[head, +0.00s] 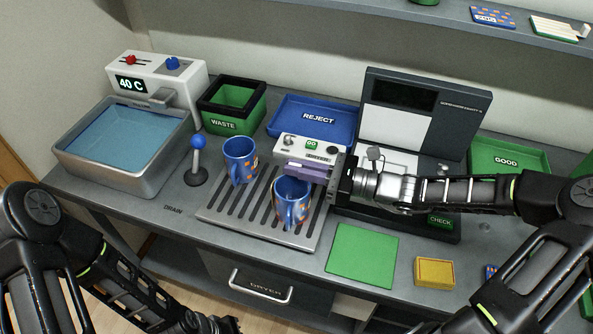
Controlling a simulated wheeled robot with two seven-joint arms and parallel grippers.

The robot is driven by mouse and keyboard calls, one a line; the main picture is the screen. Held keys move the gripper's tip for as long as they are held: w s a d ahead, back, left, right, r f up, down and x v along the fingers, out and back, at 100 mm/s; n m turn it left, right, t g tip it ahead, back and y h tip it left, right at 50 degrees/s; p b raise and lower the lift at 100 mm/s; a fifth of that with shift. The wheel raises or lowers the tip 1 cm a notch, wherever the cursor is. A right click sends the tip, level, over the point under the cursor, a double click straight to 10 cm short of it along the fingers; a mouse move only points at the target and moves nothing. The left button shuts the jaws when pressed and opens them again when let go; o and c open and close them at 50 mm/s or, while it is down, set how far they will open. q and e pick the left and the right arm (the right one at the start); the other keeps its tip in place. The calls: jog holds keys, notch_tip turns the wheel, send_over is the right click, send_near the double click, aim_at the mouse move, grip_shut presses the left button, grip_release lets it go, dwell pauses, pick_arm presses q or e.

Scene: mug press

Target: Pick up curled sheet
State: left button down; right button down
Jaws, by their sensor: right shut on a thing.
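My right gripper (336,182) reaches in from the right, just right of the front mug. Its jaws are shut on a purple strip (305,172) that stretches left from them, in front of the white press. I cannot tell whether this strip is the curled sheet, and the jaws hide its right end. The front blue mug with orange patches (289,205) stands upright on the slotted drain tray (225,213). A second such mug (239,160) stands behind it to the left. My left arm is at the lower left; its jaws do not show.
The white press with a GO button (296,145) stands behind the tray. A blue reject tray (330,118), green waste bin (233,120) and water basin (122,145) line the back. A green mat (362,255) and yellow block (434,272) lie in front.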

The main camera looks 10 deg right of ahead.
dwell(0.4)
jog(key=shift+r+p, duration=0.3)
jog(key=shift+r, duration=4.7)
jog(key=shift+r+p, duration=1.1)
jog(key=shift+p, duration=0.3)
